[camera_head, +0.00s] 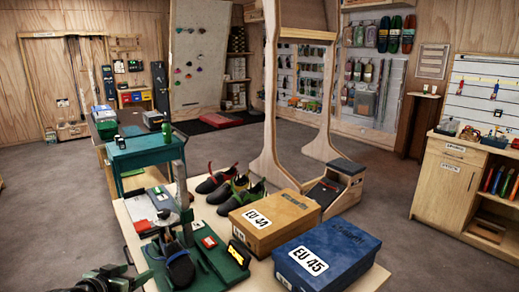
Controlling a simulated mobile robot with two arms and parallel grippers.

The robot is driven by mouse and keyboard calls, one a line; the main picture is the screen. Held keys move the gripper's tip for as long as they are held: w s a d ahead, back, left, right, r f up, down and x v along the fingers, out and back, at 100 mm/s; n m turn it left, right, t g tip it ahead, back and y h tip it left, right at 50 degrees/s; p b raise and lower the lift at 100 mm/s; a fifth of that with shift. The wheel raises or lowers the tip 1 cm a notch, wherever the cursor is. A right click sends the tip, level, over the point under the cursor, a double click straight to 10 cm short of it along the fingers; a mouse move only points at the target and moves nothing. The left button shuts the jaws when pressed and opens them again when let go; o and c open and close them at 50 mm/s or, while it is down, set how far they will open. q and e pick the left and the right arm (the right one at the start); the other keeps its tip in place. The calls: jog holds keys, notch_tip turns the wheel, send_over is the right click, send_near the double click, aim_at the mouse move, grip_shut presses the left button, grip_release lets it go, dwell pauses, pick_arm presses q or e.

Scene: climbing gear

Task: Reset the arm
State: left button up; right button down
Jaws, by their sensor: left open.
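My left gripper (118,278) is a dark shape at the bottom left corner, partly cut off by the frame edge. It is open, with nothing visible between its fingers. It is beside the front left of the wooden table, close to a green base (222,264) that carries a dark blue shoe-like item (181,270). A grey upright post (183,190) rises behind that item. My right gripper is not in view.
On the table stand a tan box marked EU 44 (278,217), a blue box marked EU 45 (335,252) and several dark climbing shoes (241,198). A teal table (150,152) stands behind. A wooden cabinet (442,190) is at right. Grey floor (400,215) is clear between.

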pick_arm(q)
jog(key=s+d+f+g, duration=0.2)
jog(key=s+d+f, duration=0.35)
jog(key=s, duration=0.35)
jog(key=s+d+f+g, duration=0.35)
jog(key=s+f, duration=0.25)
jog(key=s, duration=0.3)
jog(key=s+d+f+g+y, duration=0.1)
jog(key=s+d, duration=0.1)
jog(key=s, duration=0.7)
jog(key=s+d+f+g, duration=0.1)
jog(key=s+d+g, duration=0.15)
jog(key=s, duration=0.75)
notch_tip(320, 180, down, 28)
jog(key=s, duration=0.2)
jog(key=s+a+f+g, duration=0.1)
jog(key=s+a+f, duration=0.2)
jog(key=s+f, duration=1.1)
jog(key=shift+s+g+y, duration=0.3)
jog(key=shift+s+g, duration=0.1)
jog(key=shift+s, duration=0.65)
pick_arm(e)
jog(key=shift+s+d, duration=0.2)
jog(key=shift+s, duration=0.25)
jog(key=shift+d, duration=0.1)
